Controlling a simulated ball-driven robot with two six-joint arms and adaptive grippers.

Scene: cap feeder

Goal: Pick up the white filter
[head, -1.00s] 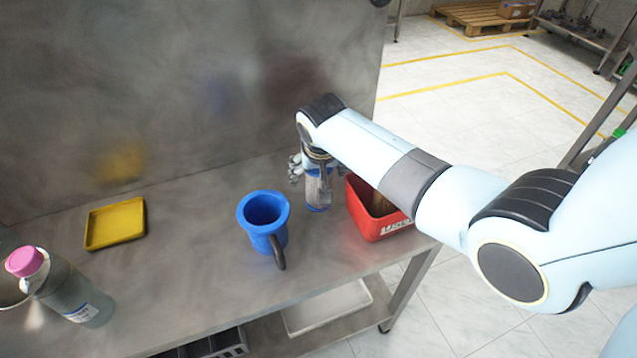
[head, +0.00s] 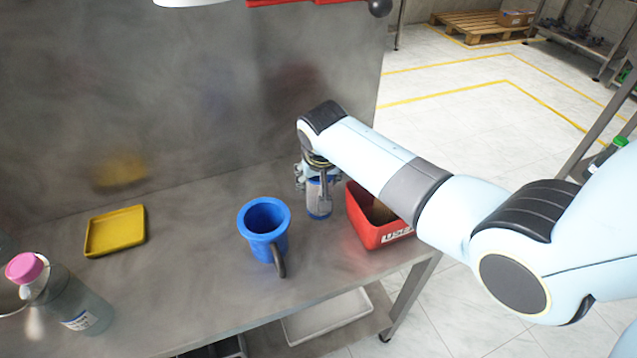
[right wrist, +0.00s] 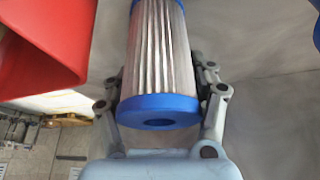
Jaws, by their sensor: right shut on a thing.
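The white filter (right wrist: 158,50) is a pleated white cylinder with blue end caps, and it fills the middle of the right wrist view. In the head view the filter (head: 318,197) stands upright between the blue housing and the red bin, partly hidden by my gripper. My right gripper (head: 313,182) has come down over it from above. In the right wrist view the fingers of my right gripper (right wrist: 163,92) lie on both sides of the filter and are shut on it. My left gripper is not in view.
A blue cup-like housing with a dark handle (head: 266,228) stands left of the filter. A red bin (head: 376,234) stands close on its right. A yellow tray (head: 115,231) and a pink-capped bottle (head: 75,300) are farther left. A grey panel (head: 180,90) rises behind the table.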

